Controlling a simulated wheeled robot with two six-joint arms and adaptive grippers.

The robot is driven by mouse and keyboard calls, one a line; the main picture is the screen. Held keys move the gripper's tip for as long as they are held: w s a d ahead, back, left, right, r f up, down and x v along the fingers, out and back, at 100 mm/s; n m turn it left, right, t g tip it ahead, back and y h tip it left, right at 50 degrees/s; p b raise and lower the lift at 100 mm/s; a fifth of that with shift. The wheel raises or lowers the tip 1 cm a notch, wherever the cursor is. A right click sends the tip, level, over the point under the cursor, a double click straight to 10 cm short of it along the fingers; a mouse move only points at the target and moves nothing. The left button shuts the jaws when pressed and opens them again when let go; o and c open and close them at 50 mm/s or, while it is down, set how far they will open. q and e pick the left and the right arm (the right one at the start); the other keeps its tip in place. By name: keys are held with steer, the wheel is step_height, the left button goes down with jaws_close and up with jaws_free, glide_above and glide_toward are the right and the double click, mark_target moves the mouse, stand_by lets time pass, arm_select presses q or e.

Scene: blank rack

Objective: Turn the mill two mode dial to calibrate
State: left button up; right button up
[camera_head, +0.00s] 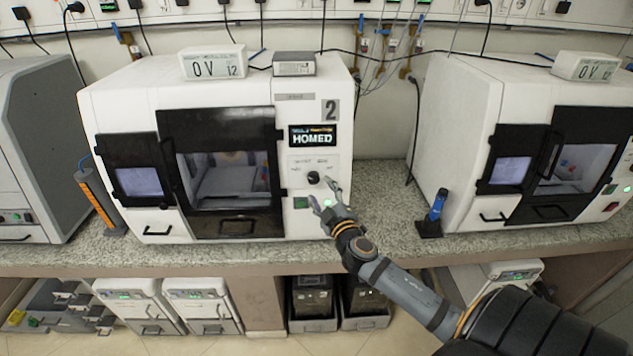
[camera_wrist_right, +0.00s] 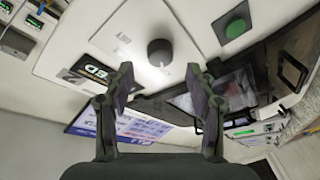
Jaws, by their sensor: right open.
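Mill two (camera_head: 215,150) is the white machine with a "2" label at the left centre of the head view. Its black mode dial (camera_head: 313,177) sits on the front panel below a display (camera_head: 312,136) reading "HOMED". In the right wrist view the round dial (camera_wrist_right: 160,52) is ahead of the fingers, roughly centred between them. My right gripper (camera_head: 325,194) is open and empty, just in front of the panel, below and right of the dial. Its two fingers also show in the right wrist view (camera_wrist_right: 160,85). The dial's pointer mark and small lettering are too small to read. My left gripper is not in view.
A green button (camera_wrist_right: 236,28) is beside the dial. A second white mill (camera_head: 465,140) stands to the right, with a blue-handled tool in a black stand (camera_head: 434,218) before it. An orange-marked holder (camera_head: 100,205) stands left of mill two. The counter (camera_head: 380,215) between the mills is clear.

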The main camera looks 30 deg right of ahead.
mark_target(315, 181)
steer(key=x, duration=0.3)
steer(key=shift+r+p, duration=0.15)
steer(key=shift+p, duration=0.25)
steer(key=shift+w+d, duration=0.15)
steer(key=shift+w, duration=0.4)
steer(key=shift+c, duration=0.2)
